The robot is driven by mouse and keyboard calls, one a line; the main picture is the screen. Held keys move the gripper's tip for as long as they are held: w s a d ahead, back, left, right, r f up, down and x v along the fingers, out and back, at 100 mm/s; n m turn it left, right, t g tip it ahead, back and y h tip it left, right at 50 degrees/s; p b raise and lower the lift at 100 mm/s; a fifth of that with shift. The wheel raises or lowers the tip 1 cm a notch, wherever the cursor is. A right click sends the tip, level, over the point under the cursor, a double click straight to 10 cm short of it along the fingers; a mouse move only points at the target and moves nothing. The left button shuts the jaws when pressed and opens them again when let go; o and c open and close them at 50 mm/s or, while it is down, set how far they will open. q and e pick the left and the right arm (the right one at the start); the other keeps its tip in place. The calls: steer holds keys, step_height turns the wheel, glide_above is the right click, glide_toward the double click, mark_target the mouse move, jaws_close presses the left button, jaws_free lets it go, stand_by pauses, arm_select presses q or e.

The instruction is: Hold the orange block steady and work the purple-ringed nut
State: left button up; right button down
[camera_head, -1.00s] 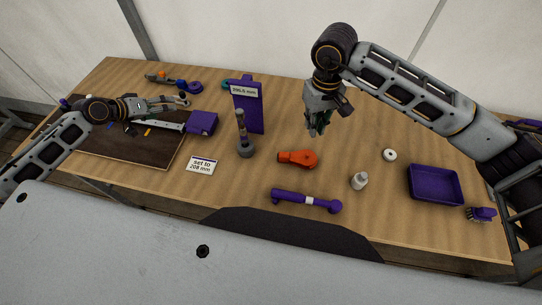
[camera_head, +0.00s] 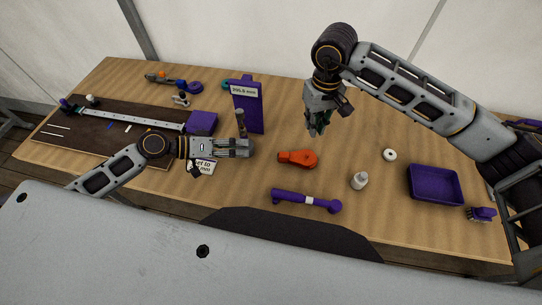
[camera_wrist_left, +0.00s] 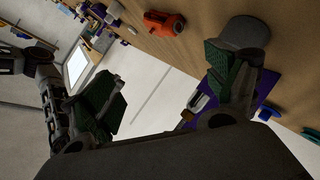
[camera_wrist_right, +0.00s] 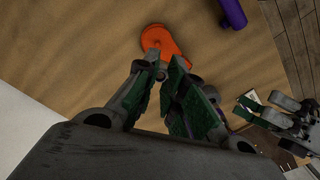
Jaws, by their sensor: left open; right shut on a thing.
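An orange piece (camera_head: 298,158) lies on the table in front of my right gripper; it also shows in the left wrist view (camera_wrist_left: 165,23) and the right wrist view (camera_wrist_right: 160,40). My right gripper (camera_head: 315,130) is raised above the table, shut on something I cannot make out. My left gripper (camera_head: 247,147) is open, level, at the lower part of an upright grey post (camera_head: 240,118). The post's middle and foot are hidden in the head view; whether the fingers surround it is unclear. A round grey part (camera_wrist_left: 245,33) shows beside one finger. I cannot make out the purple-ringed nut.
A purple stand (camera_head: 249,106) marked in mm rises behind the post. A dark board with a ruler (camera_head: 130,117) lies left. My left wrist partly covers a card (camera_head: 205,167).

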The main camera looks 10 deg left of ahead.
arm_select(q)
steer(key=d+m, duration=0.1)
steer(key=d, duration=0.4)
steer(key=m+t, duration=0.1)
steer(key=m, duration=0.6)
glide_toward(306, 155)
steer(key=shift+s+a+r, duration=0.65)
steer(key=shift+a+r, duration=0.45)
steer(key=shift+a, duration=0.2)
steer(key=shift+a+f+m, duration=0.15)
steer(key=shift+f+m, duration=0.2)
steer(key=shift+m, duration=0.85)
steer(key=shift+s, duration=0.1)
steer(key=shift+x, duration=6.05)
steer(key=shift+f, duration=0.1)
